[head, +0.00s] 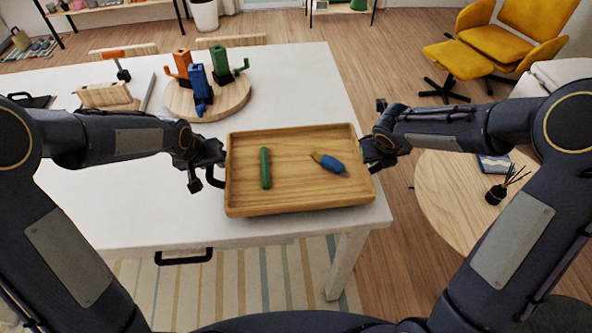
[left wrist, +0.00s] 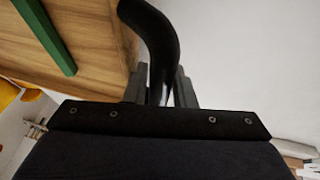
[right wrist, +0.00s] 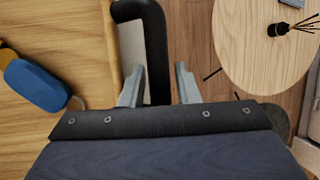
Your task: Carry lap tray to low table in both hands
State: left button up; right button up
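The wooden lap tray (head: 290,197) appears to rest on the white table near its front right corner. A green stick (head: 265,168) and a blue object with an orange end (head: 331,164) lie in it. Black handles stand at its two ends. The round low table (head: 445,195) is at the right.
The white table (head: 300,90) holds a round board (head: 215,103) with red, blue and green figures behind the tray. A reed diffuser (head: 497,193) and a book (head: 493,163) are on the low table. A yellow chair (head: 500,45) stands behind it.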

pick_arm(q)
jog(key=shift+w+f, duration=0.15)
jog(key=shift+f, duration=0.25)
pick_arm(e)
jog(key=shift+w+f, duration=0.15)
jog(key=shift+f, duration=0.25)
pick_arm(q)
jog(key=c, duration=0.5)
pick_arm(e)
jog(key=c, duration=0.5)
pick_arm(q)
jog(key=shift+d, duration=0.1)
pick_arm(e)
grip_shut()
pick_arm(q)
jog(key=shift+r, duration=0.1)
pick_arm(e)
jog(key=shift+r, duration=0.1)
